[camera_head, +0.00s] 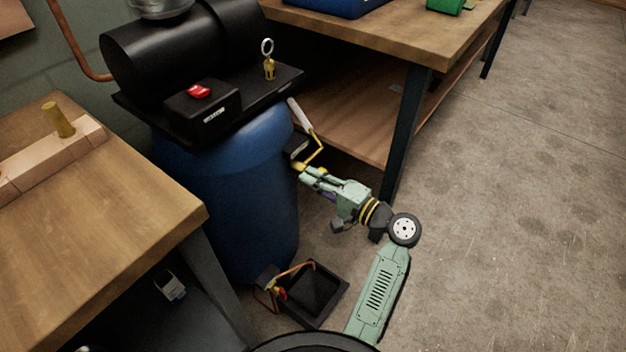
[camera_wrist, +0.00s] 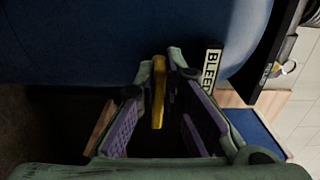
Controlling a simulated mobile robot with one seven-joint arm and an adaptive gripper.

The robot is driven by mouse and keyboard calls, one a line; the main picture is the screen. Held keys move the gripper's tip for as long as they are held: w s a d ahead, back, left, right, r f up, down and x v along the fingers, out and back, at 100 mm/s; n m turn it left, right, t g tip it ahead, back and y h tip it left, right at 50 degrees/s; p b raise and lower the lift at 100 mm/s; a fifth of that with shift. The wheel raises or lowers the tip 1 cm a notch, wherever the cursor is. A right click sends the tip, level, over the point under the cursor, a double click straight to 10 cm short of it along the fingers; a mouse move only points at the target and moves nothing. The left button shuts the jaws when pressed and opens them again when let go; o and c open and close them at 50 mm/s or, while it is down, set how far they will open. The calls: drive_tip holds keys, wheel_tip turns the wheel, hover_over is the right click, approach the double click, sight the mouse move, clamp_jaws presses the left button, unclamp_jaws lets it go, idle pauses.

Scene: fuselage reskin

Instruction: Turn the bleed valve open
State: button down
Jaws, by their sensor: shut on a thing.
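The bleed valve's yellow lever (camera_head: 320,152) shows at the right side of the blue tank (camera_head: 225,200), below a white strip. In the wrist view the yellow lever (camera_wrist: 158,92) stands between my fingers, beside a white label (camera_wrist: 211,70) reading "BLEED", partly cut off by a finger. My gripper (camera_head: 302,170) reaches the lever from the lower right. In the wrist view my gripper (camera_wrist: 161,72) is shut on the lever near its fingertips. The valve's body is mostly hidden, and I cannot tell whether it is open.
A black box with a red button (camera_head: 199,92) and a brass fitting with a ring (camera_head: 269,68) sit on top of the tank. A black tray (camera_head: 315,293) lies on the floor below. Wooden workbenches stand at left (camera_head: 90,240) and behind (camera_head: 390,35). The floor at right is clear.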

drive_tip(key=shift+f, duration=0.25)
drive_tip(key=c, duration=1.9)
unclamp_jaws()
drive_tip(key=shift+o, duration=0.9)
drive_tip(key=shift+r, duration=0.15)
drive_tip(key=shift+d, duration=0.1)
drive_tip(key=v, duration=1.2)
